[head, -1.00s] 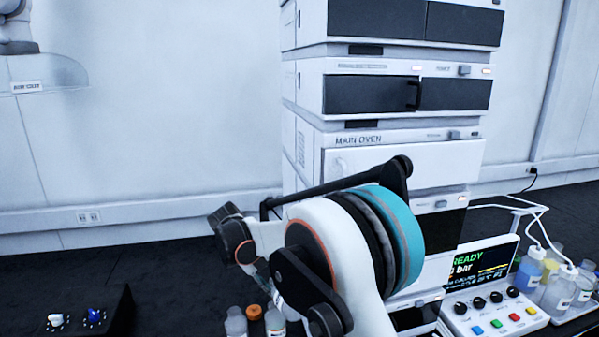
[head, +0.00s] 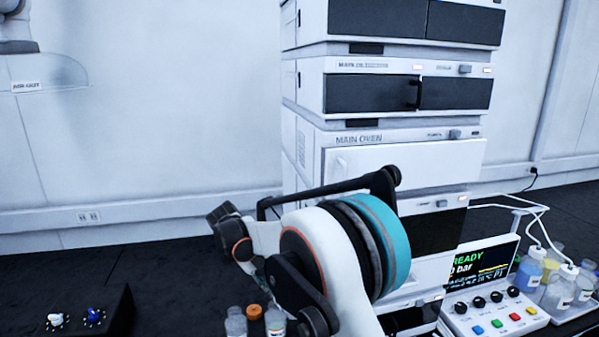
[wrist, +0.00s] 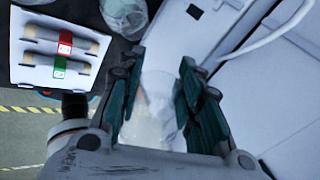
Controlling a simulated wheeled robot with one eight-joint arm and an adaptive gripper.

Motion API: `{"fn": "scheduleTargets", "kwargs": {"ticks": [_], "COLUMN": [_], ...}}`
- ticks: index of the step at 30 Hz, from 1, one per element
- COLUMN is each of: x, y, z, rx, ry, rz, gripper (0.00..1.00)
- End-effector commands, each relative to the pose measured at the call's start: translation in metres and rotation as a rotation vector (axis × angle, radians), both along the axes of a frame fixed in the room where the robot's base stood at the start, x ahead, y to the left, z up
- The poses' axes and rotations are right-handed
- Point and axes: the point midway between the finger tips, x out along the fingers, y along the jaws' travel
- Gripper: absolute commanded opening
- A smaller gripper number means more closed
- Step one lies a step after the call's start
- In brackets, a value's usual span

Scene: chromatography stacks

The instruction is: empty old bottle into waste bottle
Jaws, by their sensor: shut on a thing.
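In the wrist view my gripper (wrist: 162,62) has its two teal-and-black fingers on either side of a pale, translucent bottle (wrist: 158,98) and is shut on it. Its label and contents are blurred. In the head view my own arm hides the gripper and the held bottle. Small bottles stand at the bottom of the head view: a clear one (head: 236,323) and a labelled one (head: 275,321), with an orange cap (head: 254,312) between them. I cannot tell which bottle is the waste bottle. A clear round vessel (wrist: 125,14) shows at the top of the wrist view.
The instrument stack (head: 400,160) rises behind my arm. A control box (head: 490,305) with knobs and buttons and a tray of tubed bottles (head: 557,288) stand at right. A white holder (wrist: 32,70) with two tube-like pieces lies upper left in the wrist view.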

Motion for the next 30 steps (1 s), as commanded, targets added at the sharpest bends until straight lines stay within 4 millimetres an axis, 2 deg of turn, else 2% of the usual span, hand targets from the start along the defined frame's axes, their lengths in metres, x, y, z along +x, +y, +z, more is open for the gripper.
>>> {"fn": "scheduleTargets", "kwargs": {"ticks": [15,30], "x": [0.0053,-0.002], "y": [0.0027,-0.0015], "z": [-0.0063,-0.003], "rx": [-0.111,0.006], "ry": [0.2,-0.013], "rz": [0.0,0.001], "gripper": [0.0,0.0]}}
